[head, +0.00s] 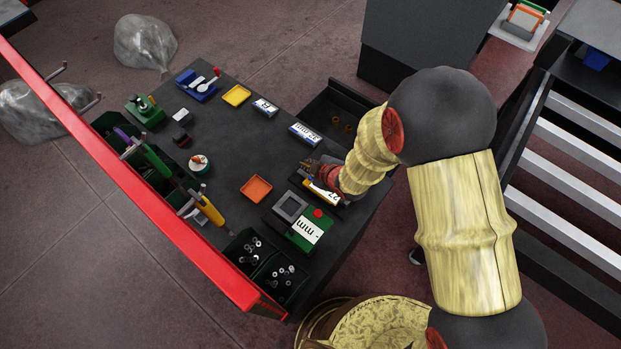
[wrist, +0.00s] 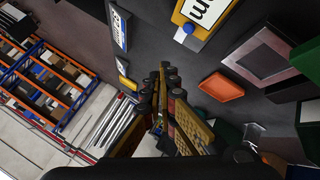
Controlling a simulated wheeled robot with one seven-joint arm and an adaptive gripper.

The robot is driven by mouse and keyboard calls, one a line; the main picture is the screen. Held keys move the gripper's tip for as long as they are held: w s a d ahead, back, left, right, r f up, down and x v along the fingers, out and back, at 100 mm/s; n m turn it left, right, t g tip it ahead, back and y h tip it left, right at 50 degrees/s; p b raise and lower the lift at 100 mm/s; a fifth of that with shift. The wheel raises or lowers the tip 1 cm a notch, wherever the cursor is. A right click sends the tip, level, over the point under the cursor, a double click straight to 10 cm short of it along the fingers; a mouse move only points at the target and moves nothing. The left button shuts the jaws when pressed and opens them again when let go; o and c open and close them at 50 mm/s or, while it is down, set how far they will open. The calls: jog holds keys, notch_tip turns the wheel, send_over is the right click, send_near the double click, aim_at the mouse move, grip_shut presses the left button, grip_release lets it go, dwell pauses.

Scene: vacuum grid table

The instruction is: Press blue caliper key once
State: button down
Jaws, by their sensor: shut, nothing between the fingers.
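A yellow-framed readout with a white display marked mm (wrist: 207,12) lies at the top of the wrist view. A round blue key (wrist: 186,32) sits on its near edge, uncovered. In the head view the same readout (head: 324,194) is partly covered by my arm, and I cannot clearly make out its key there. My gripper (wrist: 168,70) is shut and empty, its tips a little below the blue key in the wrist picture and apparently apart from it. In the head view my gripper (head: 312,166) is over the table's right side, beside the readout.
A green readout with a red button (head: 307,229), a grey square frame (head: 290,207) and an orange tray (head: 256,189) lie close by. Blue readouts (head: 305,133) stand farther back. Tools and bins (head: 248,251) line the red rail (head: 170,205). The table middle (head: 230,140) is mostly clear.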

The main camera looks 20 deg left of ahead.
jog(key=b, duration=0.2)
send_over(309, 180)
notch_tip(309, 180, down, 4)
jog(key=shift+f, duration=0.1)
jog(key=shift+f+b, duration=0.55)
jog(key=shift+b, duration=0.15)
dwell(0.7)
jog(key=shift+f+b, duration=0.4)
jog(key=shift+b, duration=0.15)
jog(key=shift+f+b, duration=0.4)
jog(key=shift+b, duration=0.1)
dwell(0.5)
jog(key=shift+r, duration=0.15)
jog(key=shift+r+p, duration=0.45)
jog(key=shift+r, duration=0.25)
